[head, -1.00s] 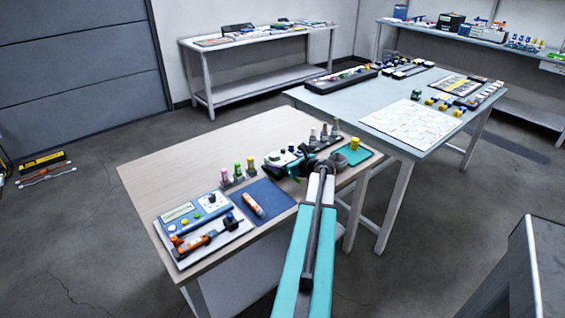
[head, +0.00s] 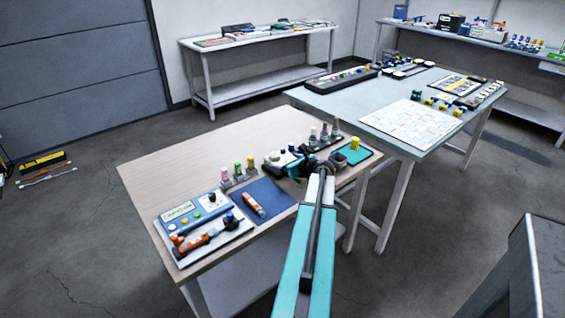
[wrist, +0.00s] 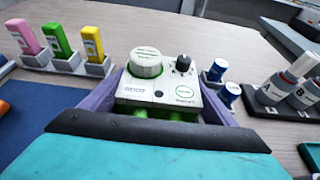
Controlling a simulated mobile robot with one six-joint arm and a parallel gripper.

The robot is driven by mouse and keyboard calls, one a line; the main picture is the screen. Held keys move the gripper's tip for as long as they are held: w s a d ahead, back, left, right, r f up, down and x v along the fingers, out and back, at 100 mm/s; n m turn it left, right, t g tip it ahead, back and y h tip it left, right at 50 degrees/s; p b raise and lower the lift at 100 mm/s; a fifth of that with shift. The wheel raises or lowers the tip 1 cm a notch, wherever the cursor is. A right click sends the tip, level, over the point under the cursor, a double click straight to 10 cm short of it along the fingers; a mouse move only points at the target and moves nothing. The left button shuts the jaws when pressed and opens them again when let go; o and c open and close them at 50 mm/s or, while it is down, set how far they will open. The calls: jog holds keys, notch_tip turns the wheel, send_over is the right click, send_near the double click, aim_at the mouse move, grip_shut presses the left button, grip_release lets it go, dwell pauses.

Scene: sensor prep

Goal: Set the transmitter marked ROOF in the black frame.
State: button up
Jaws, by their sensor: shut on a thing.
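My gripper (wrist: 162,84) has a purple finger on each side of a white unit and is shut on it. The white unit (wrist: 172,92) has a round white knob, a small dark knob and green parts along its near side. Its lettering is too blurred to read as ROOF. In the head view my gripper (head: 297,168) is over the back part of the wooden table, partly hiding the unit. A long black tray (head: 340,84) with several small items lies on the grey table; I cannot tell whether it is the black frame.
Pink, green and yellow labelled pieces (wrist: 60,42) stand in grey holders at left. Blue-capped pieces (wrist: 222,82) and grey bottles (wrist: 268,92) stand close at right. A blue mat (head: 268,202) and a panel with tools (head: 205,238) are nearer. A white sheet (head: 412,122) covers part of the grey table.

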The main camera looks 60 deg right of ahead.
jog(key=shift+a+f, duration=0.15)
jog(key=shift+f, duration=0.35)
jog(key=o, duration=1.3)
jog(key=shift+s, duration=0.1)
jog(key=shift+c, duration=0.6)
jog(key=shift+o, duration=0.3)
jog(key=shift+s, duration=0.1)
jog(key=shift+o, duration=0.3)
jog(key=shift+d+r+p, duration=0.25)
jog(key=shift+r+p, duration=0.25)
jog(key=shift+w+a+r, duration=0.1)
jog(key=shift+w+r, duration=0.15)
jog(key=shift+r, duration=0.1)
jog(key=shift+r+p, duration=2.65)
jog(key=shift+r, duration=0.3)
